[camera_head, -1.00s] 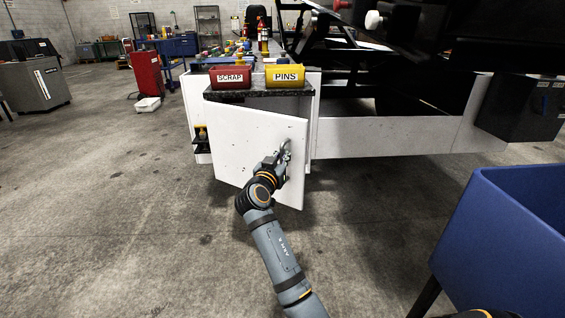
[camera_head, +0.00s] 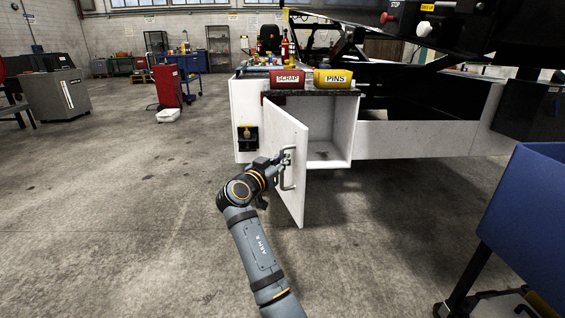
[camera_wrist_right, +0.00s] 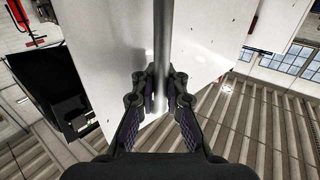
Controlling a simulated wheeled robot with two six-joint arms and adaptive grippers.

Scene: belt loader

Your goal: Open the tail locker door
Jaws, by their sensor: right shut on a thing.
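The white tail locker door (camera_head: 287,146) stands swung out from the white locker (camera_head: 343,134), whose inside shows to the right of the door. The door's upright metal bar handle (camera_head: 289,170) is near its free edge. My right gripper (camera_head: 284,158) is at the handle, shut on it. In the right wrist view, the handle (camera_wrist_right: 163,50) runs down between the two fingers of the right gripper (camera_wrist_right: 160,92), with the white door behind it. My left gripper is not in view.
A red SCRAP bin (camera_head: 288,79) and a yellow PINS bin (camera_head: 333,79) sit on top of the locker. A blue cart (camera_head: 530,210) stands at the right. The concrete floor (camera_head: 140,220) to the left is clear.

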